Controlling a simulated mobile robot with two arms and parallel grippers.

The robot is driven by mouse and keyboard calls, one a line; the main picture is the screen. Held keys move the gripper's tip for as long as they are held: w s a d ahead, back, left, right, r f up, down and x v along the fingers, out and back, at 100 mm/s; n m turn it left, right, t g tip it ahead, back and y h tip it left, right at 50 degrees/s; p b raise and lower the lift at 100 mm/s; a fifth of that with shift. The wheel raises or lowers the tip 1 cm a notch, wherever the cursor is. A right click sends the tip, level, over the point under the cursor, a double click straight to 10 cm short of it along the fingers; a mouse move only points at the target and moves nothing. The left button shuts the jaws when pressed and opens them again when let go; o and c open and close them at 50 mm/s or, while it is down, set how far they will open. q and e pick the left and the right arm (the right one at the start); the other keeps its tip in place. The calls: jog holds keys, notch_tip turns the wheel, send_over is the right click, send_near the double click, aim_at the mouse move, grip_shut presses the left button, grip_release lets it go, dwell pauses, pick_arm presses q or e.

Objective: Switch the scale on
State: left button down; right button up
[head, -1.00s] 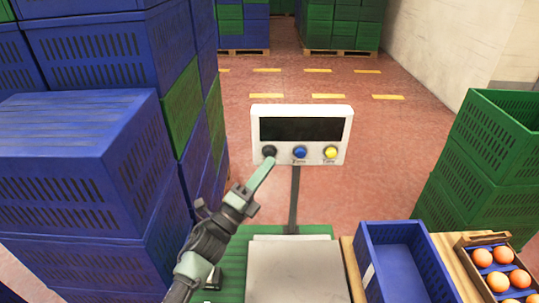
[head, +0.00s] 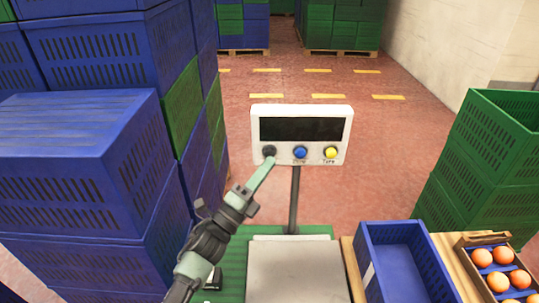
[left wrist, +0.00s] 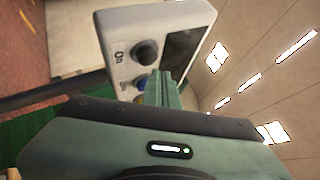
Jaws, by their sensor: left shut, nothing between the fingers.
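The scale's white display head (head: 341,113) stands on a dark post (head: 294,200) behind the weighing plate (head: 294,270). Its screen (head: 300,129) is dark. Below the screen are a black button (head: 269,151), a blue button (head: 300,152) and a yellow button (head: 331,152). In the left wrist view the black button (left wrist: 146,52) is marked "On". My left gripper (head: 268,163) is shut and empty, its fingertips at the lower edge of the black button. I cannot tell whether they touch it. In the left wrist view the fingers (left wrist: 165,88) partly cover the blue button. My right gripper is not in view.
Blue crates (head: 75,180) are stacked close on the left. Green crates (head: 490,160) are stacked on the right. An empty blue crate (head: 375,280) and a box of oranges (head: 470,240) stand right of the weighing plate. The floor behind the display is clear.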

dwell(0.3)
pick_arm(q)
jog(key=shift+w+b, duration=0.35)
jog(key=shift+w, duration=0.1)
jog(key=shift+w+b, duration=0.4)
jog(key=shift+w, duration=0.1)
dwell(0.7)
dwell(0.3)
jog(key=shift+s+p, duration=0.4)
jog(key=shift+s, duration=0.55)
jog(key=shift+s+p, duration=0.85)
jog(key=shift+s, duration=1.7)
